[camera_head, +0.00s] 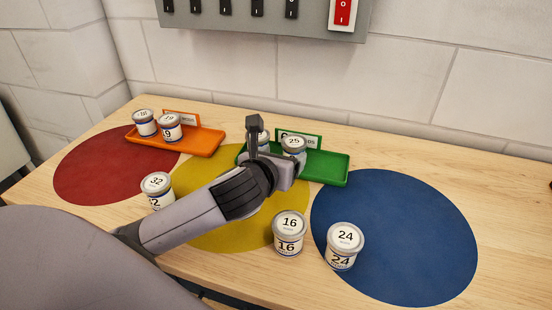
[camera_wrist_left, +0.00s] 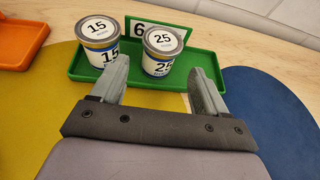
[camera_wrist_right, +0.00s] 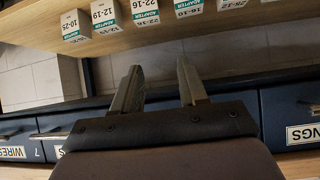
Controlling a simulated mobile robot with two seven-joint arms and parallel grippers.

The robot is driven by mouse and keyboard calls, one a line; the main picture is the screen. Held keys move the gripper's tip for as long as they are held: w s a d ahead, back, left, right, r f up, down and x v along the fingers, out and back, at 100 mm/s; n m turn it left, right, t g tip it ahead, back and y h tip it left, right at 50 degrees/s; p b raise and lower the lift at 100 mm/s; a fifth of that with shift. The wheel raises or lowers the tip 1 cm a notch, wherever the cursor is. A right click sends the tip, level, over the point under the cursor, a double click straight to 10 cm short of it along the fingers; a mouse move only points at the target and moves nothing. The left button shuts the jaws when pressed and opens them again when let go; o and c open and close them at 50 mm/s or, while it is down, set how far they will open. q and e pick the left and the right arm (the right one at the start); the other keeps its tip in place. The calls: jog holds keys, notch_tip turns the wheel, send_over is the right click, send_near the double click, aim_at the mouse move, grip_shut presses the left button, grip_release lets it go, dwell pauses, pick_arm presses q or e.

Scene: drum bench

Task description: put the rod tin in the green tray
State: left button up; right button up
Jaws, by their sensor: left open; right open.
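The green tray (camera_head: 328,170) stands at the back of the bench, its sign partly hidden. In the left wrist view the green tray (camera_wrist_left: 203,60) holds a tin marked 15 (camera_wrist_left: 98,45) and a tin marked 25 (camera_wrist_left: 160,52). My left gripper (camera_head: 277,150) is open and empty just in front of the green tray. My right gripper (camera_wrist_right: 160,75) is open and empty, away from the tins.
An orange tray (camera_head: 200,143) with two tins stands at the back left. Red (camera_head: 90,175), yellow (camera_head: 215,238) and blue (camera_head: 410,240) discs mark the bench. The green tray's right end is empty. The right wrist view shows a shelf of adapter boxes (camera_wrist_right: 145,10) and drawers (camera_wrist_right: 20,140).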

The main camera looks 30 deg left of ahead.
pick_arm(q)
jog(key=shift+v, duration=1.65)
